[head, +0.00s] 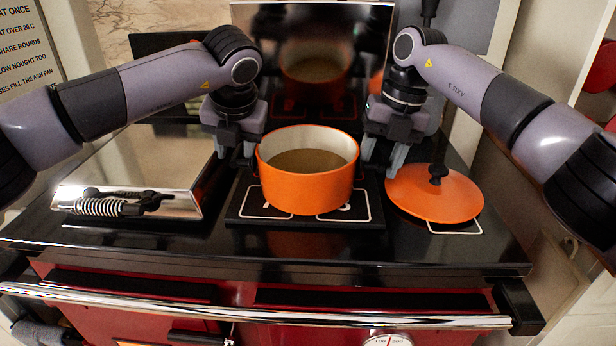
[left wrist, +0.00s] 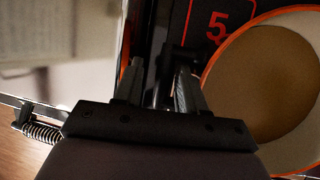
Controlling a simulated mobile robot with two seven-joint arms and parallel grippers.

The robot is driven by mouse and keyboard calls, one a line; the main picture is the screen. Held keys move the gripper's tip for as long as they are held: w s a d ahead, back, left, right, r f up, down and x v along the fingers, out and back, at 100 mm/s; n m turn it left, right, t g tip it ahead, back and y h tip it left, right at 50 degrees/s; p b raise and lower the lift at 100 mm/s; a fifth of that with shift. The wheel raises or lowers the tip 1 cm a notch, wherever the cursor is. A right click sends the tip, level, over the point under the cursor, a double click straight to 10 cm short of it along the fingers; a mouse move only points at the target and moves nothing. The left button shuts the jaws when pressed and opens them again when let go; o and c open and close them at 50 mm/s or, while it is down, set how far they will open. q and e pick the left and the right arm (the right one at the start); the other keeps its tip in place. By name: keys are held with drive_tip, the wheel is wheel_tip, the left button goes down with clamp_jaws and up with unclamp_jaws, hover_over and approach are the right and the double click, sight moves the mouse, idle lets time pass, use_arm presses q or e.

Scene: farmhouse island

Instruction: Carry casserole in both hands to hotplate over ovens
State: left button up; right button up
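The casserole (head: 305,185) is an orange pot with a cream inside and brown contents. It stands upright on a black panel with white outlines (head: 240,210), on the stove top. My left gripper (head: 237,155) points down just left of the pot; its fingers look apart. In the left wrist view the pot (left wrist: 265,85) is right of my left gripper (left wrist: 160,90), with a gap between the fingers. My right gripper (head: 383,158) points down just right of the pot, fingers apart. I cannot make out the pot's handles clearly.
An orange lid with a black knob (head: 435,195) lies right of the pot. A closed shiny hotplate cover with a coil handle (head: 135,185) is at left. A raised mirror-like cover (head: 315,60) stands behind the pot. A chrome rail (head: 250,311) runs along the front above red ovens.

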use_arm(q)
drive_tip(key=shift+s+d+r, duration=0.1)
drive_tip(key=shift+d+r, duration=0.05)
drive_tip(key=shift+d, duration=0.15)
use_arm(e)
drive_tip(key=shift+a+r, duration=0.1)
drive_tip(key=shift+a, duration=0.1)
use_arm(q)
drive_tip(key=shift+s+d+r, duration=0.1)
drive_tip(key=shift+r, duration=0.25)
drive_tip(key=v, duration=0.6)
use_arm(e)
drive_tip(key=shift+s, duration=0.1)
use_arm(q)
drive_tip(key=shift+s+r, duration=0.2)
drive_tip(key=shift+r, duration=0.15)
use_arm(e)
drive_tip(key=shift+r, duration=0.1)
use_arm(q)
drive_tip(key=shift+a, duration=0.2)
use_arm(e)
wheel_tip(320, 180, up, 7)
drive_tip(key=d, duration=0.1)
drive_tip(key=shift+d, duration=0.35)
drive_tip(key=shift+r, duration=0.1)
